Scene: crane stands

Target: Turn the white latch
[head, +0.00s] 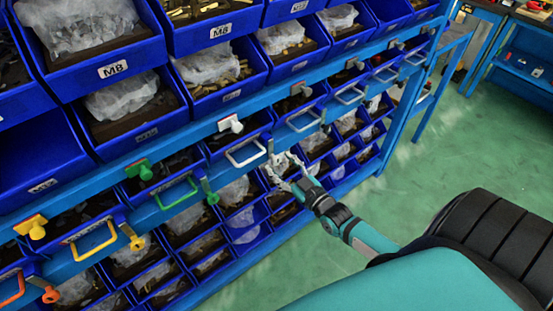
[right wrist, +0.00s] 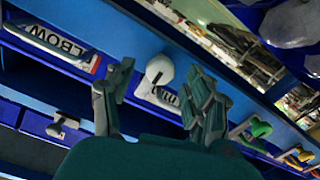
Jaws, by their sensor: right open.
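In the right wrist view, a round white knob of a white latch (right wrist: 160,69) shows between the fingers of my open right gripper (right wrist: 161,82). A gap shows on both sides of it; I cannot tell how deep it sits between the fingers. In the head view my right gripper (head: 281,164) is at the rack front, by the right end of a white handle (head: 245,153). The gripper partly hides the knob there. A white latch piece on a plate (head: 231,125) sits on the rail above that handle. My left gripper is not in view.
The blue rack rail (head: 180,142) carries similar coloured parts: a green handle (head: 177,192), a green knob (head: 210,192) and a yellow handle (head: 92,240) to the left, paler ones to the right. Blue bins fill the rack above and below. Green floor (head: 430,165) is open to the right.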

